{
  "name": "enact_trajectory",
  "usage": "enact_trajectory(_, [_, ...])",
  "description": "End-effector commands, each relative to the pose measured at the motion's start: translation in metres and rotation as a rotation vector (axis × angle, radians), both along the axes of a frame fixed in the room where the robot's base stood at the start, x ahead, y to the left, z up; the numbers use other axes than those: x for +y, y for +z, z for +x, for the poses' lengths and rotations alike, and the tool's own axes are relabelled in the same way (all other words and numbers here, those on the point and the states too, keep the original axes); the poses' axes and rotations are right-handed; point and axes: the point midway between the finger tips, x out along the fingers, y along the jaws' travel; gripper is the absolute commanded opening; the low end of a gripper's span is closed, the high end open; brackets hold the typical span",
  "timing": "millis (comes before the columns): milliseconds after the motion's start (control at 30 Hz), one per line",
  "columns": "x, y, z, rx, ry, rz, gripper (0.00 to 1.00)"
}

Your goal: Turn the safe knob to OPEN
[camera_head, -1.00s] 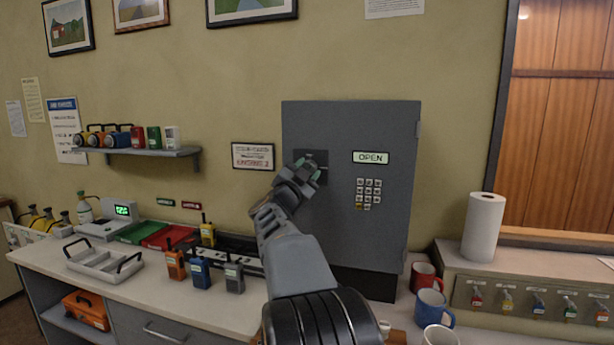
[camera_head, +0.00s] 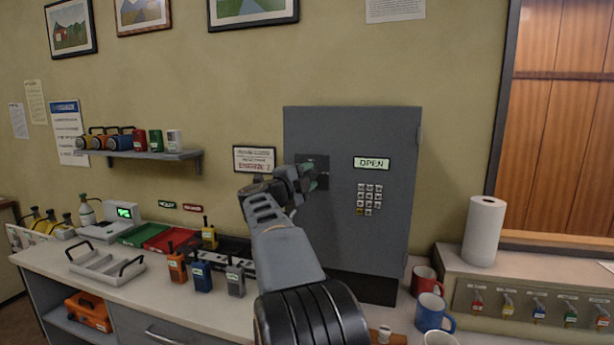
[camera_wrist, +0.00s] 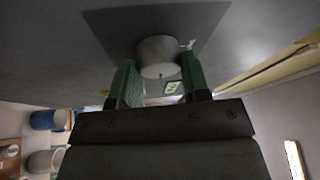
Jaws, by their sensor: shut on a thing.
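The grey safe (camera_head: 395,235) stands against the wall on the counter. Its front bears an OPEN sign (camera_head: 372,163) and a keypad (camera_head: 369,199). My gripper (camera_head: 313,177) is at the dark plate (camera_head: 318,160) left of the sign and hides the knob in the head view. In the wrist view the pale round knob (camera_wrist: 158,52) sits between the green fingers of my gripper (camera_wrist: 158,68), which is shut on it. A small pointer shows at the knob's edge. The knob's markings cannot be read.
Radios (camera_head: 203,275) stand on the counter left of my arm. A red mug (camera_head: 425,281) and a blue mug (camera_head: 431,310) stand right of it. A paper towel roll (camera_head: 484,231) is on the right ledge. A shelf (camera_head: 155,155) juts from the wall at left.

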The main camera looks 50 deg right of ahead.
Motion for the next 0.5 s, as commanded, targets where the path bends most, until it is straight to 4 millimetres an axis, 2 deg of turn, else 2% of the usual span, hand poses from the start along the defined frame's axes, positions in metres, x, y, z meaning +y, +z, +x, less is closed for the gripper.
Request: enact_trajectory(500, [0.0003, 0.0035, -0.0004, -0.037, 0.002, 0.011, 0.19])
